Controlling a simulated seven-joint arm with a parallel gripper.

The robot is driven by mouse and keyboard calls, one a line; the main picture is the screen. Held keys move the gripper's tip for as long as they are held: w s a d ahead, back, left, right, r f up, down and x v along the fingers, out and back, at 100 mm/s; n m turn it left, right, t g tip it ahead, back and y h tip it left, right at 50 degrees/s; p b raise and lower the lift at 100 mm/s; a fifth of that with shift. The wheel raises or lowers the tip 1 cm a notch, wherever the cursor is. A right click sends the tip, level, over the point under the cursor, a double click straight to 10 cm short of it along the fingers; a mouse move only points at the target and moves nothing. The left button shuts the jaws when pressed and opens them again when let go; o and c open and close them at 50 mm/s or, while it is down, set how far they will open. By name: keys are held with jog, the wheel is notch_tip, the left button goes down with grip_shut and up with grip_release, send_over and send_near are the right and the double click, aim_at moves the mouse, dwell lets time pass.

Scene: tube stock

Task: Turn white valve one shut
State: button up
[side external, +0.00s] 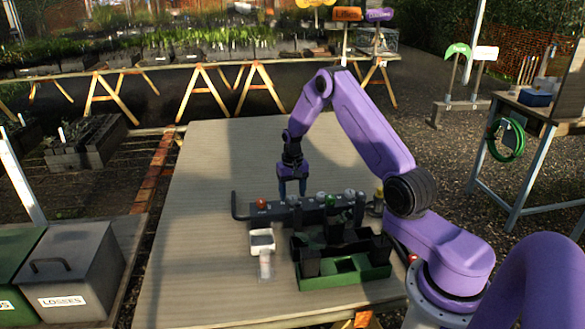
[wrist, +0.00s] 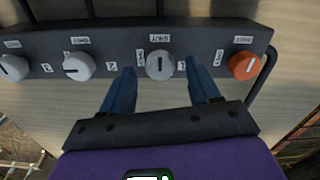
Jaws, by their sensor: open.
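A dark valve block (wrist: 110,50) carries a row of round knobs in the wrist view. A white valve knob (wrist: 160,65) sits between the two blue fingers of my gripper (wrist: 161,71), with a gap on each side. Its mark line runs up and down the picture, in line with a small label above it. The small labels are too blurred to read surely, so I cannot confirm its number. In the side external view my gripper (side external: 292,192) is open, pointing down over the left part of the valve block (side external: 310,214); its fingers partly hide the knobs there.
Another white knob (wrist: 78,66) stands left of my fingers, and an orange knob (wrist: 246,65) stands right of them. A green tray (side external: 345,281) with dark blocks and a small white container (side external: 262,240) stand in front of the valve block. The table (side external: 200,230) is clear to the left.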

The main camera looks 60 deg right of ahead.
aim_at(292, 197)
notch_tip(292, 197, up, 16)
dwell(0.4)
jog(key=s+a+r+n, duration=0.3)
jog(key=s+a+n, duration=0.2)
jog(key=a, duration=0.7)
jog(key=s+a+r+n, duration=0.2)
jog(key=s+a+n, duration=0.25)
jog(key=a, duration=0.75)
jog(key=s+a+n, duration=0.1)
jog(key=s+n, duration=0.4)
jog(key=s, duration=0.8)
jog(key=s+a+n, duration=0.2)
jog(key=s+n, duration=0.3)
jog(key=s, duration=0.8)
jog(key=shift+a+f, duration=0.25)
jog(key=shift+a, duration=0.05)
